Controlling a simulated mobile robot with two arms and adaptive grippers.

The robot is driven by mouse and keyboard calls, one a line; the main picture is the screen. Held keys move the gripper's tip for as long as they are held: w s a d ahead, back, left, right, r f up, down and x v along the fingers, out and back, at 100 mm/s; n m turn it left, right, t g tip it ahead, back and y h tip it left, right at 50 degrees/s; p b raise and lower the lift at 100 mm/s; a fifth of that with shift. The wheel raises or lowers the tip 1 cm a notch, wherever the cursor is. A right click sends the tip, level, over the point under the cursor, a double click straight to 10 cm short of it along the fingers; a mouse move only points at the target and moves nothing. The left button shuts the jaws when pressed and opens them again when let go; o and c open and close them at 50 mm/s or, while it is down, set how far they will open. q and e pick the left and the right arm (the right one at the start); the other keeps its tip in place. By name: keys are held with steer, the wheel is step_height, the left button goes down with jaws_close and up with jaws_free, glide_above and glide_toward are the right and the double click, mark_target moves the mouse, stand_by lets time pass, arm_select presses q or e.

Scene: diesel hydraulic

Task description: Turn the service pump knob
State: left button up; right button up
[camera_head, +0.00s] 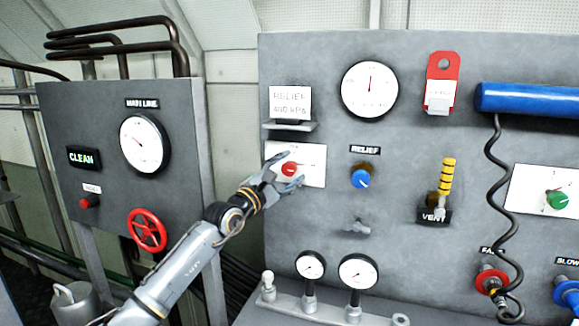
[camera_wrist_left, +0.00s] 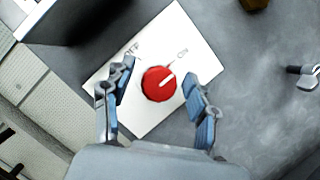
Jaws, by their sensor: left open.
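A red round knob (camera_head: 289,169) sits on a white plate (camera_head: 314,165) on the left part of the large grey panel. In the left wrist view the red knob (camera_wrist_left: 159,85) has a white pointer line slanting to the upper right, on the side of the ON mark. The white plate (camera_wrist_left: 150,120) also carries an OFF mark at its upper left. My left gripper (camera_head: 291,182) is open in front of the plate. In the wrist view its blue-padded fingers stand on either side of the knob, with gaps between. My right gripper is out of view.
A shelf with a relief card (camera_head: 290,103) juts out above the plate. A blue relief knob (camera_head: 361,178) and a small grey lever (camera_head: 357,226) are to the right. Gauges (camera_head: 311,265) stand below. A red handwheel (camera_head: 147,230) is on the left cabinet.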

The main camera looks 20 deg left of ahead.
arm_select(q)
steer(key=shift+w+d, duration=0.1)
steer(key=shift+w, duration=0.1)
steer(key=c, duration=1.2)
steer(key=shift+o, duration=0.2)
